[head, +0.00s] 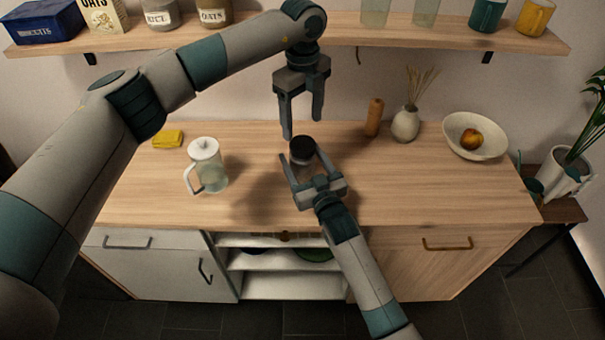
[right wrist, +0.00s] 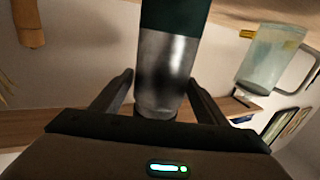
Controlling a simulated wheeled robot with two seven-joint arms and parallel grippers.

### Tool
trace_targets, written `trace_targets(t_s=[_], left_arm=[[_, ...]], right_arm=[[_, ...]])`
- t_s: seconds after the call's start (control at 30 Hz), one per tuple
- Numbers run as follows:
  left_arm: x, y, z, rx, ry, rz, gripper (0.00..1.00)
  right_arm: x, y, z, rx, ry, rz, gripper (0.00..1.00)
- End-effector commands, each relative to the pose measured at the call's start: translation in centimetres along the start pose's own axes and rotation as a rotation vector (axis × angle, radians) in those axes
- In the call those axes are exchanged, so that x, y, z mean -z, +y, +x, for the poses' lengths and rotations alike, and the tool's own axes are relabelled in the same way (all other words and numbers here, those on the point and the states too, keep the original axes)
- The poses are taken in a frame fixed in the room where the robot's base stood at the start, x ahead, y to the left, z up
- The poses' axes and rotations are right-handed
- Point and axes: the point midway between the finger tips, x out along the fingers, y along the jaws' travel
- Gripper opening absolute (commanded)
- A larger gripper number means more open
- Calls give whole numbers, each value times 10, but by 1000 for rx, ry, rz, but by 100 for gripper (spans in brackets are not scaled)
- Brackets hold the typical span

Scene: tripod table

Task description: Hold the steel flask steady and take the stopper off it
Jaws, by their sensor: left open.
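The steel flask (head: 301,161) stands upright on the worktop, with its black stopper (head: 302,144) on top. In the right wrist view the flask (right wrist: 165,65) shows a shiny steel body and a dark teal band. My right gripper (head: 302,157) reaches in from the front, with one finger on each side of the flask. In the right wrist view its fingertips lie close along the flask's sides; I cannot tell whether they touch. My left gripper (head: 302,128) is open and empty, pointing down above and just behind the stopper, apart from it.
A glass pitcher (head: 211,170) and a yellow cloth (head: 168,139) are on the left. A wooden mill (head: 374,118), a vase (head: 405,125) and a bowl (head: 460,147) with fruit stand at right. A shelf (head: 345,35) runs above. The right front worktop is clear.

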Motion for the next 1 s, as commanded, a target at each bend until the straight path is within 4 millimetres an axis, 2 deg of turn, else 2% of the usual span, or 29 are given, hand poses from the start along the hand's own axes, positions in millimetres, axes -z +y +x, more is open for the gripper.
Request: trace_targets(t_s=[0.03, 0.27, 0.47, 0.67, 1.0], left_arm=[[0, 0, 0, 0, 0, 0, 67], [0, 0, 0, 0, 0, 0, 67], [0, 0, 0, 0, 0, 28, 67], [0, 0, 0, 0, 0, 160, 67], [0, 0, 0, 0, -1, 620, 67]], right_arm=[[0, 0, 0, 0, 0, 0, 54], [0, 0, 0, 0, 0, 0, 0], [0, 0, 0, 0, 0, 0, 0], [0, 0, 0, 0, 0, 0, 0], [0, 0, 0, 0, 0, 0, 0]])
